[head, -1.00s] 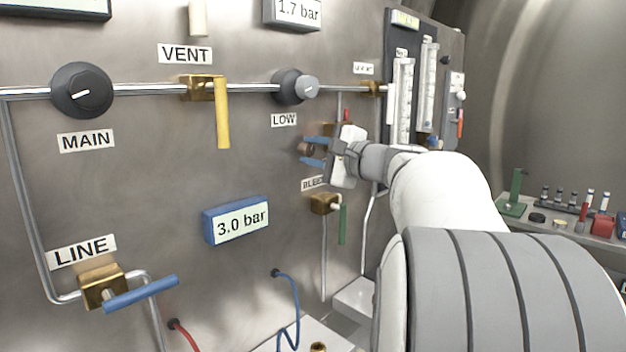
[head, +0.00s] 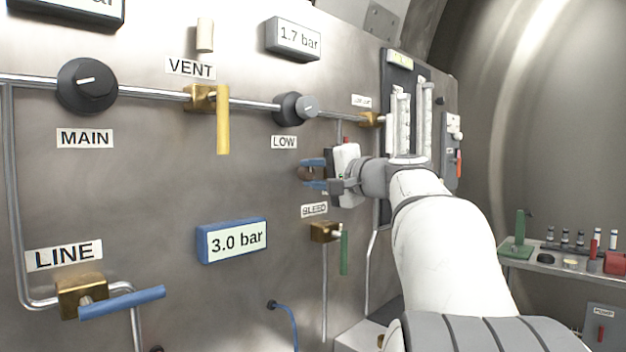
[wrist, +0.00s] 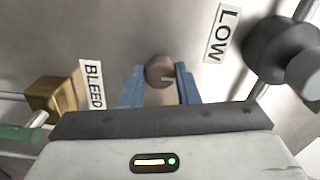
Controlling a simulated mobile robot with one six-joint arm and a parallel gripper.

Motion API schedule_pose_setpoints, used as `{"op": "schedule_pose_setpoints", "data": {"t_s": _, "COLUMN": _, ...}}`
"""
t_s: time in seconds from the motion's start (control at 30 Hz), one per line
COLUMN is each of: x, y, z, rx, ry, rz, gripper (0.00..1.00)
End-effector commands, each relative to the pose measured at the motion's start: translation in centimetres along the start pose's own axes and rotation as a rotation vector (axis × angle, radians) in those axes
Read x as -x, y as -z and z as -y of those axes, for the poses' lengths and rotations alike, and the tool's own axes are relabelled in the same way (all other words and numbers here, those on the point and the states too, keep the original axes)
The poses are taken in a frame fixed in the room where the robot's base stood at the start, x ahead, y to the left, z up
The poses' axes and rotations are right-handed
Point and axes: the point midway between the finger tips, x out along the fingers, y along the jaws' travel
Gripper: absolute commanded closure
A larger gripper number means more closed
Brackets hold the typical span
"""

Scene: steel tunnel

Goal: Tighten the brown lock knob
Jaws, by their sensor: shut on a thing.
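The brown lock knob (wrist: 158,72) is a small round knob with a pale slot, on the steel panel between the LOW and BLEED labels. My gripper (wrist: 159,68) is shut on it, with one blue finger on each side. In the head view the knob (head: 305,174) is partly hidden by the blue fingers of my gripper (head: 311,173), which reach in from the right, one above and one below it.
The LOW knob (head: 295,109) is above, and the BLEED valve (head: 324,232) with its green handle is below. The VENT valve's yellow handle (head: 223,120) and a 3.0 bar display (head: 232,240) are to the left. A flow-meter board (head: 398,75) stands behind my arm.

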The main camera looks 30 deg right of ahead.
Motion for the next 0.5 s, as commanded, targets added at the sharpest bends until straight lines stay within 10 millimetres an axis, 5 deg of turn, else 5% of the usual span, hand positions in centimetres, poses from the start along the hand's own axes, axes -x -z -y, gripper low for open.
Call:
{"op": "schedule_pose_setpoints", "data": {"t_s": 0.33, "x": -0.03, "y": -0.03, "z": -0.16, "rx": 0.002, "ry": -0.003, "rz": 0.002, "gripper": 0.94}}
{"op": "schedule_pose_setpoints", "data": {"t_s": 0.37, "x": -0.03, "y": -0.03, "z": -0.16, "rx": 0.002, "ry": -0.003, "rz": 0.002, "gripper": 0.69}}
{"op": "schedule_pose_setpoints", "data": {"t_s": 0.5, "x": -0.03, "y": -0.03, "z": -0.11, "rx": 0.002, "ry": -0.002, "rz": 0.001, "gripper": 0.58}}
